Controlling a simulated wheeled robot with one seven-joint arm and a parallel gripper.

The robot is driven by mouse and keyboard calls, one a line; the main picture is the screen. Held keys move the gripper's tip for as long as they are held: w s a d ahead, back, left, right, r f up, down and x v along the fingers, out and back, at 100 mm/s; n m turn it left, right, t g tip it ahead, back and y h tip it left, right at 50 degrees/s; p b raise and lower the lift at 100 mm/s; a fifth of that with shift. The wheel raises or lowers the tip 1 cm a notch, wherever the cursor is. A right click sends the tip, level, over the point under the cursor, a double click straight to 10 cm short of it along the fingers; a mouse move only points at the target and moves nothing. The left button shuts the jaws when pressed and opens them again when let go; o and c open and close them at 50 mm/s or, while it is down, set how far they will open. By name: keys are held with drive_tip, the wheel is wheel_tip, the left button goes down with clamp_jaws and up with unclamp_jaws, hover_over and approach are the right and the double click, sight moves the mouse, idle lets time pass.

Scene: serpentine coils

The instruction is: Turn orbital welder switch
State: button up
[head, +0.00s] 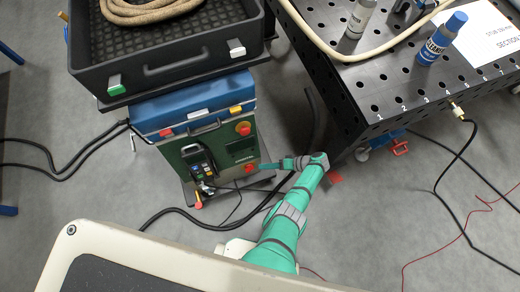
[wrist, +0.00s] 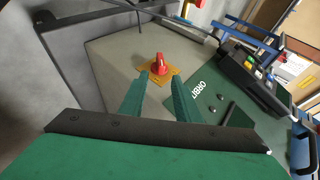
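The orbital welder (head: 222,132) is a green-fronted box with a blue top, standing on the floor in the head view. Its red switch (head: 249,169) is low on the right of the front panel. In the wrist view the red switch knob (wrist: 160,64) stands out from a yellow plate (wrist: 168,75). My gripper (head: 264,166) reaches in from the right, close to the switch. In the wrist view my gripper (wrist: 160,77) has its two green fingers apart, with the knob showing between and beyond their tips. I cannot tell whether they touch it.
A handheld pendant (head: 197,160) hangs on the panel's left. A black crate (head: 165,70) holding a coiled hose sits on top. A perforated black table (head: 370,90) with bottles stands to the right. Dark cables (head: 180,212) lie on the floor.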

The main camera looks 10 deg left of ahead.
drive_tip(key=shift+v, duration=1.95)
drive_tip(key=o, duration=0.8)
drive_tip(key=shift+c, duration=0.2)
drive_tip(key=s+d+f+m+t+h, duration=0.1)
drive_tip(key=s+d+f+h, duration=0.25)
drive_tip(key=f, duration=0.45)
drive_tip(key=s+d+f+t+h, duration=0.1)
drive_tip(key=s+d+f+h, duration=0.3)
drive_tip(key=f, duration=0.5)
drive_tip(key=n+t, duration=0.9)
drive_tip(key=t, duration=0.5)
approach(249, 169)
drive_tip(key=x, duration=0.7)
drive_tip(key=shift+d+f+n+y, duration=0.2)
drive_tip(key=shift+f+n+y, duration=0.1)
drive_tip(key=shift+f+y, duration=0.1)
